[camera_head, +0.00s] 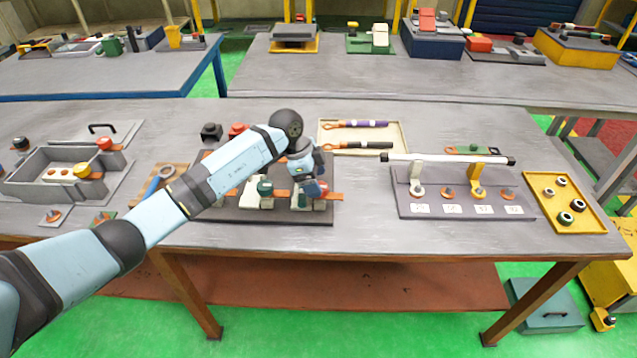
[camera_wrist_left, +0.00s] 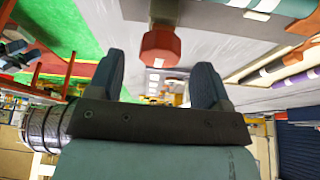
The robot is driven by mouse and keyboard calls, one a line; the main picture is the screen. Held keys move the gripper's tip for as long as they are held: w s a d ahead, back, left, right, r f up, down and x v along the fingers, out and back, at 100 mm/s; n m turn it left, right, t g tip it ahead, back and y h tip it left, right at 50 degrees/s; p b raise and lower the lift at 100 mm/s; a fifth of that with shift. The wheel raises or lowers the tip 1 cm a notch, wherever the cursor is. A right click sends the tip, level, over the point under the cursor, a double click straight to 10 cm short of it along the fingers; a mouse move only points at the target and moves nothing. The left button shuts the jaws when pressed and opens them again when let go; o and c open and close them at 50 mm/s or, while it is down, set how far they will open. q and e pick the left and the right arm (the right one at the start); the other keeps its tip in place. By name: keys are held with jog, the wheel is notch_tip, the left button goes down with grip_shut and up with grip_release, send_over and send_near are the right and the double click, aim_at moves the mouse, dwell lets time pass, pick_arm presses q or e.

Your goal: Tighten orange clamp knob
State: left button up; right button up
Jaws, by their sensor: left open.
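The orange clamp knob (camera_wrist_left: 160,47) is a faceted red-orange knob in the left wrist view, on a brown shaft at the top middle. My left gripper (camera_wrist_left: 158,72) is open, with one dark blue finger on each side of the knob and a visible gap to both. Whether the knob lies between the fingertips or just beyond them is hard to tell. In the head view my left gripper (camera_head: 316,188) points down over the right part of a dark fixture board (camera_head: 235,213). A reddish part (camera_head: 320,205) shows just below it, partly hidden. My right gripper is not in view.
A green knob (camera_head: 265,187) on a white block stands left of the gripper. A beige tray (camera_head: 365,136) with two tools lies behind. A rack with a white bar (camera_head: 448,159) and a yellow tray (camera_head: 540,190) stand to the right. The table between is clear.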

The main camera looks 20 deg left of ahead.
pick_arm(q)
jog(key=shift+x, duration=1.05)
jog(key=c, duration=0.9)
jog(key=shift+c, duration=0.2)
